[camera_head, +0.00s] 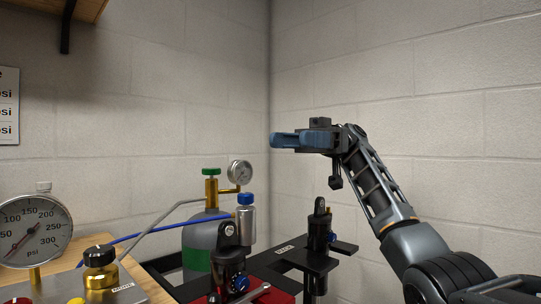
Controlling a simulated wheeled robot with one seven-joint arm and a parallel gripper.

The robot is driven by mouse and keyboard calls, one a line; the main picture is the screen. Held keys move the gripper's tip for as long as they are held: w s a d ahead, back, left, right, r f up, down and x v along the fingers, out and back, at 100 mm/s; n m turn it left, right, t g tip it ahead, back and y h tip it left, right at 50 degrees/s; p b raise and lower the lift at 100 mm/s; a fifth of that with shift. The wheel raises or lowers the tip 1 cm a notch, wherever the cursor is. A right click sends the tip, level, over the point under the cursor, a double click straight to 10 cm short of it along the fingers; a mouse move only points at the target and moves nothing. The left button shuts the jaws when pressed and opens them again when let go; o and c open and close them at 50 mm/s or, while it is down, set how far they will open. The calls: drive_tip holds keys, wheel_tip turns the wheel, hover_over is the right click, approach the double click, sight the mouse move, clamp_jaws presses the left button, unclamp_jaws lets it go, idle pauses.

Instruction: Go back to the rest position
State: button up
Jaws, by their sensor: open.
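My gripper (276,140), with blue fingers, is raised in the middle of the view in front of the back wall corner. Its fingers point left and are open, with nothing seen between them. My arm comes in from the lower right. The gripper is well above the black shock absorber (319,226) and apart from it.
A green and grey gas cylinder (199,239) with a small gauge (240,172) stands left of centre. A second shock (229,262) stands by a red surface in front. A large psi gauge (34,230) and brass knob (100,268) are lower left. A shelf (35,12) hangs upper left.

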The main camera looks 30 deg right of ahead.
drive_tip(key=shift+s+d+r, duration=0.35)
drive_tip(key=shift+d+r, duration=0.1)
drive_tip(key=shift+d, duration=0.15)
